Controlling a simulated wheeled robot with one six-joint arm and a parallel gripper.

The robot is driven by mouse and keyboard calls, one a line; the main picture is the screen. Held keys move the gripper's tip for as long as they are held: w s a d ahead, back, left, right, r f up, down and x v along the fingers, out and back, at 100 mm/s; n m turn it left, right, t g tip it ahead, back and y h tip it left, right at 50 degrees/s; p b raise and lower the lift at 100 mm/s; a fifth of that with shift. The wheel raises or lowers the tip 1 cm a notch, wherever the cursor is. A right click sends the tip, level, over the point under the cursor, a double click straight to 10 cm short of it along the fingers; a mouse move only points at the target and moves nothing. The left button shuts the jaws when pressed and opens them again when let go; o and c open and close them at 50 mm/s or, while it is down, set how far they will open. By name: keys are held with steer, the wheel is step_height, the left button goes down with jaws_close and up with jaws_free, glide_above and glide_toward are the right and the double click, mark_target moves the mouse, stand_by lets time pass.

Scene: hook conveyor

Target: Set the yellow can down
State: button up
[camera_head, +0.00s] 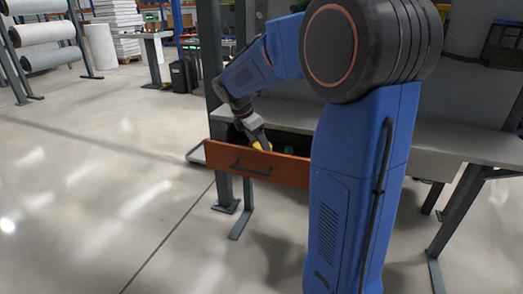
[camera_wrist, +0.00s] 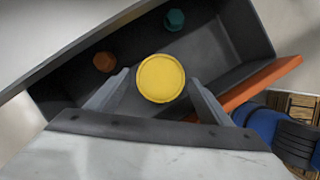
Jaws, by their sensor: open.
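The yellow can (camera_wrist: 161,78) shows its round top in the wrist view, inside an open drawer with dark walls (camera_wrist: 247,37). In the head view only a small part of the can (camera_head: 262,146) shows above the drawer's orange front (camera_head: 258,164). My gripper (camera_wrist: 160,82) is open, with one finger on each side of the can. Small gaps show between the fingers and the can's top. The can's base is hidden, so I cannot tell from its top alone how it rests.
A teal object (camera_wrist: 174,20) and an orange-brown object (camera_wrist: 104,62) also lie in the drawer. A grey worktop (camera_head: 440,139) runs above and beside the drawer. The floor (camera_head: 100,190) to the left is clear.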

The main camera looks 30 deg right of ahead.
steer(key=v, duration=0.9)
steer(key=s+a+f+m+t+y, duration=0.1)
steer(key=s+a+f+m, duration=0.2)
steer(key=s+m, duration=0.3)
steer(key=s+a+f+m+t+y, duration=0.2)
steer(key=s+m, duration=0.4)
steer(key=s, duration=0.8)
steer(key=s+a+f+m+t+y, duration=0.1)
steer(key=s+a+f+m, duration=0.3)
steer(key=s, duration=0.6)
steer(key=shift+a+f+m+t, duration=0.15)
steer(key=shift+a+m+t, duration=0.25)
steer(key=shift+a+m, duration=0.55)
